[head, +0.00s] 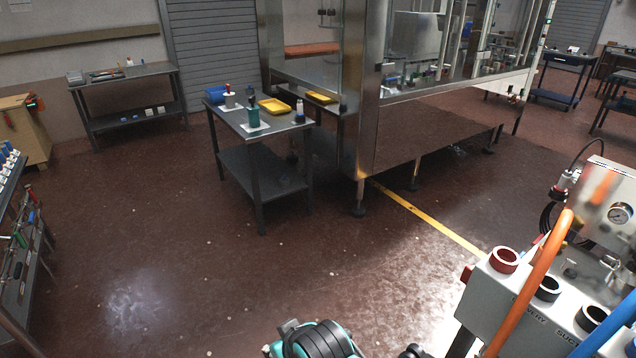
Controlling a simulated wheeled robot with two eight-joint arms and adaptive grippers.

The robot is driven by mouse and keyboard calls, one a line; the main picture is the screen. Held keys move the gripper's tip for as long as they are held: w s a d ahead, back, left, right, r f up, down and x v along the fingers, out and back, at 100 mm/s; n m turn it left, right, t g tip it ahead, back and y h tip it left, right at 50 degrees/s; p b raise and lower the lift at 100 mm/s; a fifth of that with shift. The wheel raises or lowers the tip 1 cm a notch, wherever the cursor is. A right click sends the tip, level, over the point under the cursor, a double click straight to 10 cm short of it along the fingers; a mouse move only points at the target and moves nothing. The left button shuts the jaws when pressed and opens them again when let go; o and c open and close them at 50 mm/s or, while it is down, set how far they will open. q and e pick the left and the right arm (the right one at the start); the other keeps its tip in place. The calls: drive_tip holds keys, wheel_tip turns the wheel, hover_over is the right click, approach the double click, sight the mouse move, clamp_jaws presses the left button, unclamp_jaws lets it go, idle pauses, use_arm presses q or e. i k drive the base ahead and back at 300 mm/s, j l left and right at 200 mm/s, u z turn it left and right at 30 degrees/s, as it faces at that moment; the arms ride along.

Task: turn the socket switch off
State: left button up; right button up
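I cannot make out a socket switch for certain in the head view. At the lower right stands a light grey box (492,295) with round ports on top, one red port (504,260) and black ports (548,288). Part of its lettering reads "SUCTION". A small red part (467,273) sticks out at its left side; I cannot tell whether it is a switch.
An orange hose (541,268) and a blue hose (612,325) cross the box. A gauge (620,213) sits behind it. A teal and black object (318,341) is cut off at the bottom. A dark table (275,137) stands mid-room. The floor (220,275) in front is clear.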

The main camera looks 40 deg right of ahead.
sight(467, 272)
drive_tip(key=i+j+u, duration=0.15)
drive_tip(key=i, duration=0.8)
drive_tip(key=i+j+u, duration=0.1)
drive_tip(key=i, duration=0.9)
drive_tip(key=z, duration=3.8)
drive_tip(key=i+j, duration=0.1)
drive_tip(key=i, duration=0.5)
drive_tip(key=i+z, duration=0.1)
drive_tip(key=i, duration=0.5)
drive_tip(key=j, duration=0.05)
